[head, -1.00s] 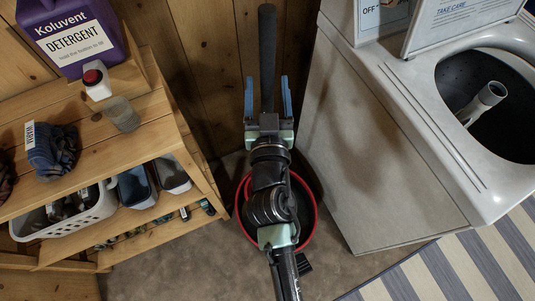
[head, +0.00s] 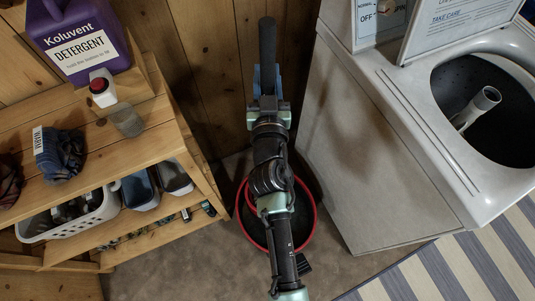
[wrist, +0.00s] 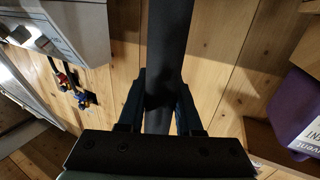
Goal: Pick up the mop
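The mop's dark handle (head: 267,42) stands upright against the plank wall, between the shelf and the washer. Its lower part and head are hidden behind my arm. My gripper (head: 267,78) has its blue fingers closed in around the handle a little below its top end. In the wrist view the handle (wrist: 168,50) runs up between the two fingers (wrist: 160,100), which appear to press on both sides of it.
A red-rimmed bucket (head: 241,213) sits on the floor under my arm. A wooden shelf (head: 150,85) with a purple detergent jug (head: 75,45) is at left. A white washer (head: 370,150) with an open lid is at right. The gap between them is narrow.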

